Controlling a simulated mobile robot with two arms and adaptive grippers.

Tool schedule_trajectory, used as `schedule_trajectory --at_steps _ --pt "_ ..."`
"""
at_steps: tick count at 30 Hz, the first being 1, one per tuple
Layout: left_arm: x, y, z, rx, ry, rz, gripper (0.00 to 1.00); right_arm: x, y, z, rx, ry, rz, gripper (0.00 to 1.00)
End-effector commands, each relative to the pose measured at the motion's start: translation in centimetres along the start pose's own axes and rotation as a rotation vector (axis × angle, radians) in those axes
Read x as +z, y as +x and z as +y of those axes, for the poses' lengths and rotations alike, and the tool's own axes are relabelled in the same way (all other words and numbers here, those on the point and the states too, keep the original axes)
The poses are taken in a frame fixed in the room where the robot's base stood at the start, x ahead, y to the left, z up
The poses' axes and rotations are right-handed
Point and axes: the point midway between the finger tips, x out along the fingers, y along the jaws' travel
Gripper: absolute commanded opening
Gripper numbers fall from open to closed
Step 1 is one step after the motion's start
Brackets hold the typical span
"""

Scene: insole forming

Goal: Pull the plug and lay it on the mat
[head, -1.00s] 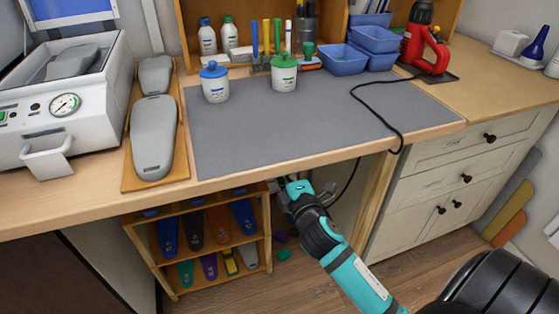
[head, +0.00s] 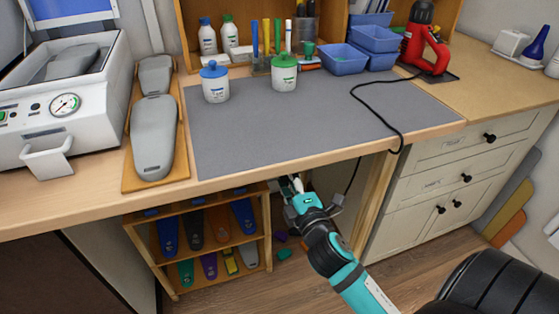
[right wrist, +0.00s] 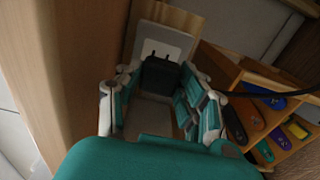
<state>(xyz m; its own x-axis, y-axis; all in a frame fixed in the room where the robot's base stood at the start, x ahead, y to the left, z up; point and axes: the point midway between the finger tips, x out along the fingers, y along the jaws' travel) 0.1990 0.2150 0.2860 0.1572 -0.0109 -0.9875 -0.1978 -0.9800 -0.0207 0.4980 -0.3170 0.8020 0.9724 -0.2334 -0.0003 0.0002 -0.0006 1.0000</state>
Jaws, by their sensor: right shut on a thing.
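My right gripper (head: 308,192) is below the front edge of the table, at the end of the teal arm. In the right wrist view its fingers are closed around a black plug (right wrist: 159,75). The plug is in front of a pale socket plate (right wrist: 165,42) with two small dark marks above the plug; I cannot tell whether its pins are in the socket. The plug is hidden in the head view. Its black cable (head: 384,108) runs from a red hot-air tool (head: 424,45) over the table edge. The grey mat (head: 310,125) lies on the table. My left gripper is not in view.
Blue-lidded (head: 214,85) and green-lidded (head: 284,75) jars stand on the mat's back left. Its front and middle are mostly clear. A wooden rack of coloured insoles (head: 267,235) and a table leg (head: 376,205) flank my right gripper under the table.

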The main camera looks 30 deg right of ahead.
Motion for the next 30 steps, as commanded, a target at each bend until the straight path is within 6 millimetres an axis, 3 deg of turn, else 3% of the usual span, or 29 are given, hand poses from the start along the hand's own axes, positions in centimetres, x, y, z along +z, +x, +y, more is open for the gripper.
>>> schedule_trajectory --at_steps 19,30 --pt "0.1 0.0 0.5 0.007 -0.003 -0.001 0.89 0.0 -1.0 0.0 0.001 0.0 0.0 0.0" --pt "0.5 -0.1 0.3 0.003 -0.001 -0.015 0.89 0.0 -3.9 -0.1 -0.001 0.0 -0.001 0.0"
